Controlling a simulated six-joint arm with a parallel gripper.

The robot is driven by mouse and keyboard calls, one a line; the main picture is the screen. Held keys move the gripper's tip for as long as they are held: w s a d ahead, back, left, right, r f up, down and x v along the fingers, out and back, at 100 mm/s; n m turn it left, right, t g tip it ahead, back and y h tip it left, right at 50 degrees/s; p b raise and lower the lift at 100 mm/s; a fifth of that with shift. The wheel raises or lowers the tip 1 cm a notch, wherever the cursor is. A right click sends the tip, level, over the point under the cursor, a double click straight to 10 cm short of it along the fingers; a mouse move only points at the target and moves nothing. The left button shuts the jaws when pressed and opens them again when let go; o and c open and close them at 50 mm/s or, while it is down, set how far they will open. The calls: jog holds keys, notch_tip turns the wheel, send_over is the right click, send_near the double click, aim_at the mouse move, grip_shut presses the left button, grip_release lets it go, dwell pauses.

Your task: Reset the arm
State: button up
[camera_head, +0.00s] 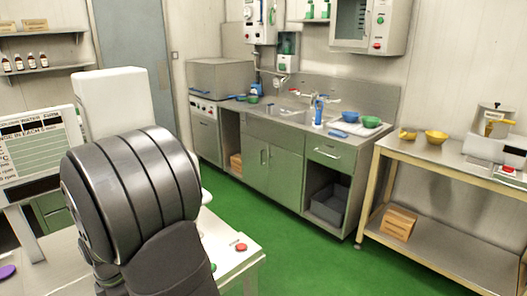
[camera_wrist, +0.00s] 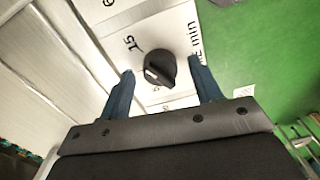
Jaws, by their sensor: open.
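My gripper (camera_wrist: 166,85) shows in the wrist view with its two dark blue fingers spread apart and nothing between them that they touch. A black dial knob (camera_wrist: 160,70) on a white panel (camera_wrist: 125,12) lies beyond the fingertips, roughly centred between them. The panel carries printed numbers such as 15 and the word "min". In the head view my arm fills the lower left, and the gripper is hidden behind it.
A white table with a red button (camera_head: 241,247) stands beside my arm. A display board (camera_head: 40,155) is at the left. A steel sink counter (camera_head: 270,130) runs along the back wall. A wooden-framed bench (camera_head: 420,155) holds yellow bowls (camera_head: 436,137). The green floor (camera_head: 300,255) between is clear.

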jog(key=n, duration=0.5)
dwell(0.3)
dwell(0.4)
jog(key=m, duration=0.4)
jog(key=shift+m, duration=0.3)
jog(key=m, duration=0.5)
dwell(0.6)
